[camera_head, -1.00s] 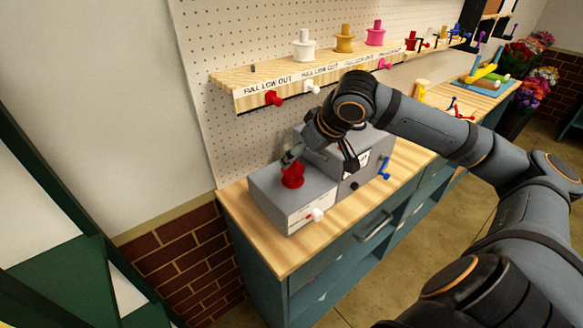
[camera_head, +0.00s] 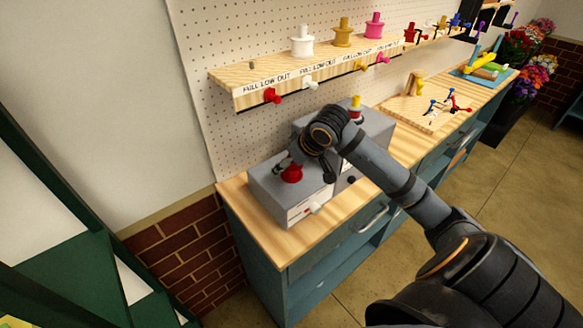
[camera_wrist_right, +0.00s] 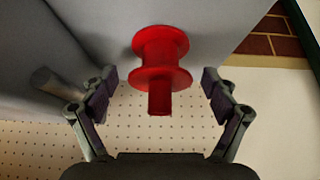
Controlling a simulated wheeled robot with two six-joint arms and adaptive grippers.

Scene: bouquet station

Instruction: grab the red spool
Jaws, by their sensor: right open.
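The red spool (camera_head: 291,174) stands on top of the grey box (camera_head: 266,190) at the near left end of the bench. In the right wrist view the red spool (camera_wrist_right: 160,57) is centred between the open fingers of my right gripper (camera_wrist_right: 161,97), with a gap on each side. Its flanges and narrow peg show clearly. In the head view my right gripper (camera_head: 306,166) is beside the spool and partly hidden by its own wrist. My left gripper is not in view.
A wooden board (camera_head: 408,108) lies farther along the bench.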

